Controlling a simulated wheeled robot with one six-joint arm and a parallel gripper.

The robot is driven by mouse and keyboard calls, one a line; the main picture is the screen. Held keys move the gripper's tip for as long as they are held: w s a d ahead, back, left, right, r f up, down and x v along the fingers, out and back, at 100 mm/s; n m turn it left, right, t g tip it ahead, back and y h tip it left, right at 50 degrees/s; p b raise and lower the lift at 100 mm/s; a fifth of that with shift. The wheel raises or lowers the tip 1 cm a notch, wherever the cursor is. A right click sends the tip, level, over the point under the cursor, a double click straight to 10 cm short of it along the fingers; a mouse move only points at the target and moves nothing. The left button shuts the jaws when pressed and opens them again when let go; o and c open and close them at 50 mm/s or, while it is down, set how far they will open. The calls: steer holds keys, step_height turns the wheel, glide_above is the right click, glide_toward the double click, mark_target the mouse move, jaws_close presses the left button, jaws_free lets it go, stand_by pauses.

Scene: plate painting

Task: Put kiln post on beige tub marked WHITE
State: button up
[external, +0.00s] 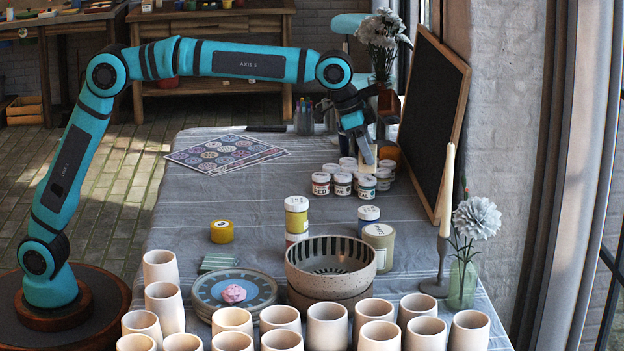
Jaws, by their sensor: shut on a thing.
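My gripper (362,138) is at the far right part of the table, pointing down over a cluster of small paint tubs. It is shut on a pale cream upright piece, which looks like the kiln post (368,155). The post's lower end is partly hidden behind the tubs, so I cannot tell whether it touches anything. I cannot tell which tub is marked WHITE.
Small tubs (321,184), one labelled RED, crowd below my gripper. A striped bowl (330,262), stacked yellow tub (297,217), plate with pink sponge (234,293), candle (447,190) and several pale cups (327,325) fill the near side. The blackboard (432,120) leans at right.

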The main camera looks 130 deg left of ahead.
steer(key=w+d+r+m, duration=0.2)
steer(key=w+d, duration=0.8)
steer(key=w, duration=0.1)
glide_above(388, 231)
steer(key=s, duration=0.2)
steer(key=shift+h, duration=0.3)
steer(key=shift+d+f, duration=0.2)
steer(key=shift+f, duration=2.3)
steer(key=shift+d+f, duration=0.2)
steer(key=shift+f, duration=2.3)
steer(key=shift+f, duration=0.15)
steer(key=o, duration=1.1)
steer(key=v, duration=1.2)
